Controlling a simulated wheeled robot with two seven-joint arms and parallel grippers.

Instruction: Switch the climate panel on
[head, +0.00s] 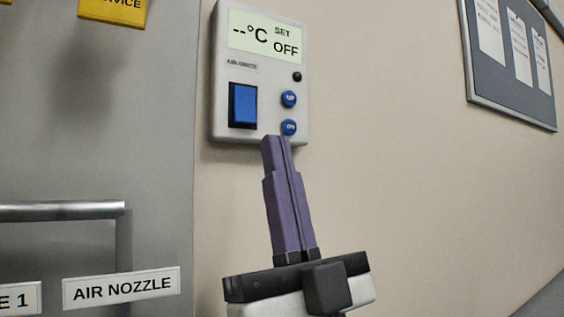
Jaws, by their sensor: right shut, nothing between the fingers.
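The climate panel (219,100) is a white box on the beige wall. Its display (264,38) reads "--°C", "SET" and "OFF". A large blue rocker switch (243,105) is at its lower left. Two round blue buttons, an upper one (289,98) and a lower one (289,127), are at its right, below a small dark lamp (297,76). My right gripper (275,140) is shut and empty, its purple fingers pointing up. The tips are just below the lower button and overlap the panel's bottom edge; I cannot tell if they touch. My left gripper is out of view.
A grey metal cabinet (160,190) stands at the left, with a bar handle (60,211) and an "AIR NOZZLE" label (121,288). A notice board (510,90) hangs at the upper right. The wall between is bare.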

